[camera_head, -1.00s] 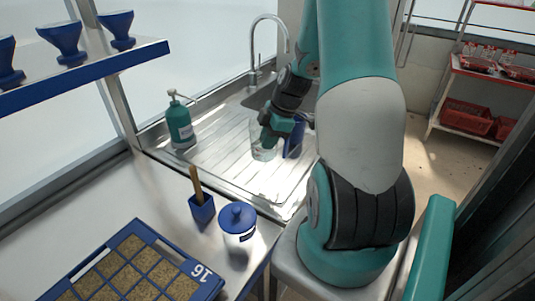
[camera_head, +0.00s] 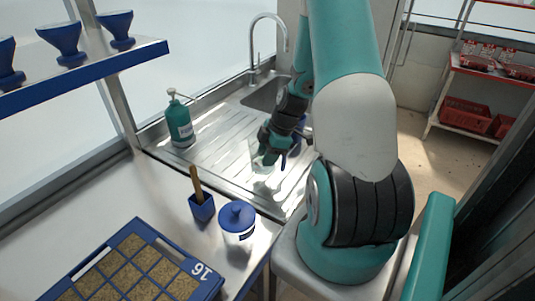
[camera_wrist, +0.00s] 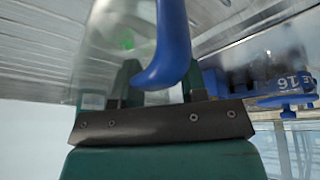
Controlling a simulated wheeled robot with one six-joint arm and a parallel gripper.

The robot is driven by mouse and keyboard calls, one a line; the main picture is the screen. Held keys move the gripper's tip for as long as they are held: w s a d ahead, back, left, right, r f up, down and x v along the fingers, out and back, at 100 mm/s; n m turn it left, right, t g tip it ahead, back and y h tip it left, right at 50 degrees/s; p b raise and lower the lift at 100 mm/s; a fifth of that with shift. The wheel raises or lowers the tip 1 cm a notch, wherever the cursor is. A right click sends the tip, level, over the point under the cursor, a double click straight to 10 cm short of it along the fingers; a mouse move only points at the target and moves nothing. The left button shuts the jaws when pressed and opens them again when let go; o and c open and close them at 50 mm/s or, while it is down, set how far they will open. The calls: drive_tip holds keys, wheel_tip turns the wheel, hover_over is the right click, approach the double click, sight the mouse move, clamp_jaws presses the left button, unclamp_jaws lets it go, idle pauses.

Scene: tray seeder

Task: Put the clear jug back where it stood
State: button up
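The clear jug (camera_head: 263,164) with a blue handle is at my gripper (camera_head: 268,152), over the ribbed steel drainboard (camera_head: 222,143). In the wrist view the blue handle (camera_wrist: 172,45) hangs down in front of my gripper (camera_wrist: 160,88). The clear wall of the jug (camera_wrist: 105,50) shows behind and to the left of it. My fingers stand on either side of the handle and appear closed on the jug; the exact contact is hidden. I cannot tell whether the jug's base touches the drainboard.
A teal pump bottle (camera_head: 180,124) stands at the drainboard's left. The tap (camera_head: 254,52) rises behind. The drainboard between bottle and jug is clear.

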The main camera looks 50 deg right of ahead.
drive_tip(key=b+v, duration=0.1)
drive_tip(key=v, duration=1.1)
drive_tip(key=shift+b, duration=0.35)
drive_tip(key=w+a+r+m+g+y, duration=0.1)
drive_tip(key=w+a+r, duration=0.15)
drive_tip(key=a, duration=0.85)
drive_tip(key=w+a+r, duration=0.1)
drive_tip(key=a+r, duration=0.3)
drive_tip(key=a, duration=0.6)
drive_tip(key=s+a+r+m+g, duration=0.1)
drive_tip(key=s+a+r, duration=0.1)
drive_tip(key=s+a, duration=0.4)
drive_tip(key=s+a+r+m+g, duration=0.1)
drive_tip(key=s+a, duration=0.5)
drive_tip(key=a, duration=0.5)
drive_tip(key=shift+s+a+r+m, duration=0.2)
drive_tip(key=shift+a+r+m, duration=0.1)
drive_tip(key=shift+a+r, duration=0.1)
drive_tip(key=shift+d, duration=0.15)
